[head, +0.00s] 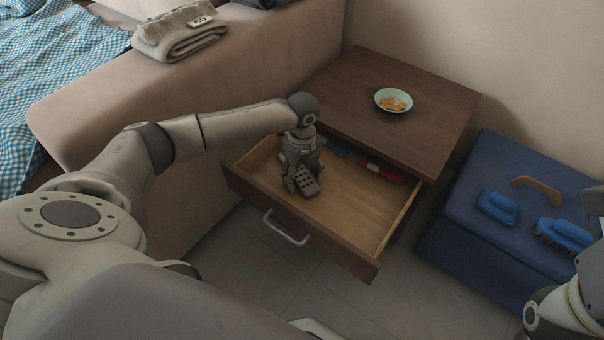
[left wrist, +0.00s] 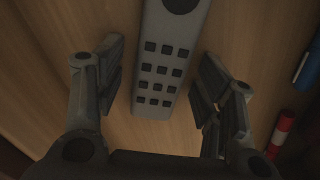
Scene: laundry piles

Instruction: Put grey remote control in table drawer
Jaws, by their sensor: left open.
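The grey remote control (head: 306,184) lies in the open table drawer (head: 345,217), on its wooden bottom towards the left side. In the left wrist view the remote (left wrist: 166,65) shows its rows of dark buttons, face up. My left gripper (head: 302,188) is inside the drawer at the remote. In the left wrist view its two fingers (left wrist: 155,95) are spread on either side of the remote, with gaps between, so it is open and not holding it. My right arm shows at the lower right edge of the head view; its gripper is out of frame.
A blue item (head: 334,147) and a red one (head: 381,172) lie at the drawer's back. A green bowl (head: 381,96) stands on the tabletop (head: 345,84). A blue box (head: 486,241) with brushes is at right. The sofa arm (head: 75,105) borders the left.

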